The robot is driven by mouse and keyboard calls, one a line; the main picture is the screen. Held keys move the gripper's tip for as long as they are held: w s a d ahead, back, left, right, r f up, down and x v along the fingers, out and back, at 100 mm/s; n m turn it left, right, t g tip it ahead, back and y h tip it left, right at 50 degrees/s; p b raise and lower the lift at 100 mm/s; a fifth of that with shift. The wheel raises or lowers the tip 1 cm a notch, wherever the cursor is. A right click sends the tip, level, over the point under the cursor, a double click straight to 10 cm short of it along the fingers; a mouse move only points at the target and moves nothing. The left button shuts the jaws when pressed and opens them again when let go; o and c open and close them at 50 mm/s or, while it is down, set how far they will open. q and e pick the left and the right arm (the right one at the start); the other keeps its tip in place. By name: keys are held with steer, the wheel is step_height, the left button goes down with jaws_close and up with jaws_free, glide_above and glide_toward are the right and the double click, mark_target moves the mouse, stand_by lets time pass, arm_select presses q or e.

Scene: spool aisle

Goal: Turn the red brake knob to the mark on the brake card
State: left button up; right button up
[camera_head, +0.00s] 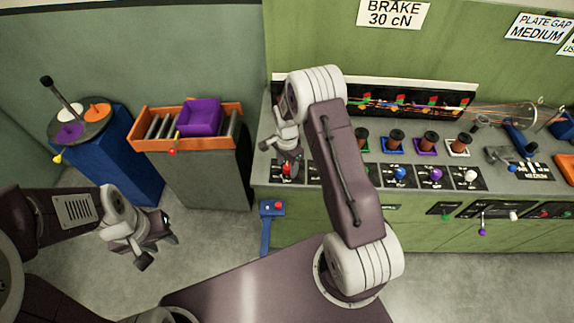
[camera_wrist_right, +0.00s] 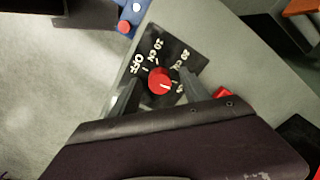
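The red brake knob (camera_wrist_right: 160,78) sits on a black dial plate (camera_wrist_right: 157,45) marked OFF, 10 cN, 20 cN and a label partly hidden by a finger. Its short white line points right, roughly toward that label. The knob also shows in the head view (camera_head: 286,169). The brake card (camera_head: 393,13) on the green wall reads BRAKE 30 cN. My right gripper (camera_wrist_right: 157,86) is over the knob with one finger on each side; contact is unclear, and a gap shows at the left finger. My left gripper (camera_head: 160,252) is empty and open, low at the left.
Along the green bench (camera_head: 262,150) stand several spools and other knobs, including blue (camera_head: 400,173), purple (camera_head: 436,174) and white (camera_head: 471,175). A blue post with a red button (camera_head: 272,209) stands before the bench. An orange tray (camera_head: 140,144) is left; open floor lies before it.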

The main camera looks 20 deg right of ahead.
mark_target(287, 167)
step_height(287, 167, up, 8)
steer(key=shift+r+b, duration=0.25)
steer(key=shift+b, duration=0.4)
steer(key=shift+r, duration=0.25)
